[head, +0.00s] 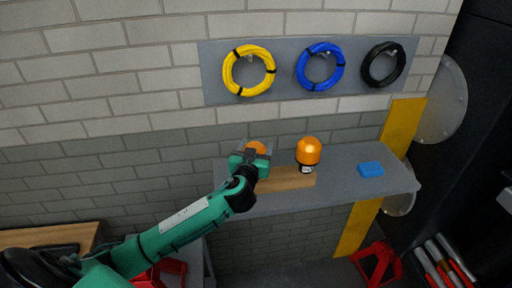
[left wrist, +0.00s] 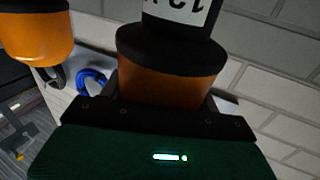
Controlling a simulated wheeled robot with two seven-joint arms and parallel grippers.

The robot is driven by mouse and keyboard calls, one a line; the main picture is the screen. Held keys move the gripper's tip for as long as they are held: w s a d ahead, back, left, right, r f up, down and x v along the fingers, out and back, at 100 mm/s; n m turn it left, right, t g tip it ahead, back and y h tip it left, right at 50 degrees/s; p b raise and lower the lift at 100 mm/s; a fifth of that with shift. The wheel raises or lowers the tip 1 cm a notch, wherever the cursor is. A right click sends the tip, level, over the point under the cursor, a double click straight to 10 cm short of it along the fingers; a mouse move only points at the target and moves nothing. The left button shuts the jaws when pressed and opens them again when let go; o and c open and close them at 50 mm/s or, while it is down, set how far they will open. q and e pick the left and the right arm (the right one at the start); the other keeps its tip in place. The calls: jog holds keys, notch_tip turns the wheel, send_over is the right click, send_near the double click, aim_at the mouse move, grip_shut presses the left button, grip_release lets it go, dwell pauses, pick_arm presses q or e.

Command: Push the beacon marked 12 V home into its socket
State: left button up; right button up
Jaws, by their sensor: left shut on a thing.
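My left gripper (head: 250,160) is shut on an orange-domed beacon (head: 257,147) above the left part of the grey shelf. In the left wrist view the held beacon (left wrist: 172,78) shows its orange dome between the jaws, a black base and a white label, cut off by the frame edge; its upside-down characters seem to include "12". A second orange beacon (head: 308,152) stands upright on the shelf to the right, with a small label too small to read; it also shows in the left wrist view (left wrist: 36,38). No socket can be made out. My right gripper is not in view.
Yellow (head: 248,71), blue (head: 320,67) and black (head: 384,64) cable coils hang on a panel above. The shelf between the second beacon and the blue block is clear.

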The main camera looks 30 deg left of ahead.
pick_arm(q)
jog(key=shift+r+p, duration=0.65)
jog(key=shift+r, duration=0.55)
jog(key=shift+r+p, duration=0.6)
jog(key=shift+r, duration=0.4)
jog(key=shift+r+p, duration=0.5)
jog(key=shift+r, duration=0.3)
jog(key=shift+f, duration=0.1)
